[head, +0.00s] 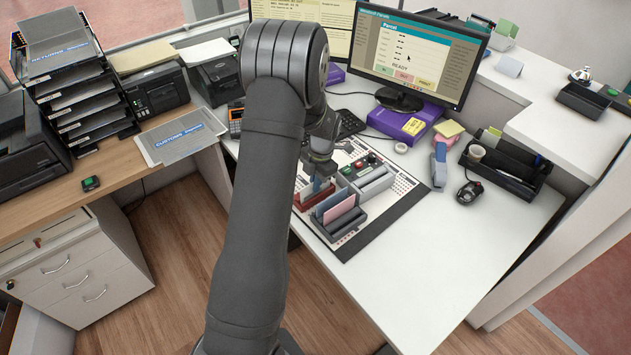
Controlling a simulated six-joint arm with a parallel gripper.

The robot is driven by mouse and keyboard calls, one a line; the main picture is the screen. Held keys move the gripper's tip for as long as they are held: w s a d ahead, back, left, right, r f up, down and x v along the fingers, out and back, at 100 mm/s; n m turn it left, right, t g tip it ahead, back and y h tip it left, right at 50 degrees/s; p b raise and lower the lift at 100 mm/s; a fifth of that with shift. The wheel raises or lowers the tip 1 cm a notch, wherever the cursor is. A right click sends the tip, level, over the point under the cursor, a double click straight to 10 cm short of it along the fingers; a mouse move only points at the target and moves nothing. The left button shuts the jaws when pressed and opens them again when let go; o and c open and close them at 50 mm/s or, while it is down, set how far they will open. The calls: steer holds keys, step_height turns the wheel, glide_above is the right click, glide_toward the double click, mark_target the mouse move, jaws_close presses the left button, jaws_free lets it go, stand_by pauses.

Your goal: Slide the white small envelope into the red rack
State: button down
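The red rack (306,203) stands on the dark-edged mat at the centre of the desk, partly hidden by my arm. A blue upright piece (317,186) shows at the rack, just under my gripper (319,177). I cannot tell whether my gripper touches it or whether its fingers are open or shut. In front, a grey rack (350,228) holds upright envelopes: a pale, whitish one (329,202) and a pink one (340,210). I cannot tell for sure whether the pale one is the white small envelope.
Another grey rack (375,183) stands to the right on the mat (398,205). A stapler (439,165) and black organiser (508,168) stand right. The white desk's front right is clear.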

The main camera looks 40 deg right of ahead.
steer(key=c, duration=1.6)
jaws_free()
steer(key=d+r, duration=0.1)
steer(key=r, duration=1)
steer(key=d+r, duration=0.1)
steer(key=r, duration=0.5)
steer(key=shift+d, duration=0.35)
steer(key=shift+f, duration=0.1)
steer(key=a+f, duration=0.1)
steer(key=f, duration=1)
steer(key=a+f, duration=0.1)
steer(key=f, duration=0.5)
steer(key=shift+a, duration=0.35)
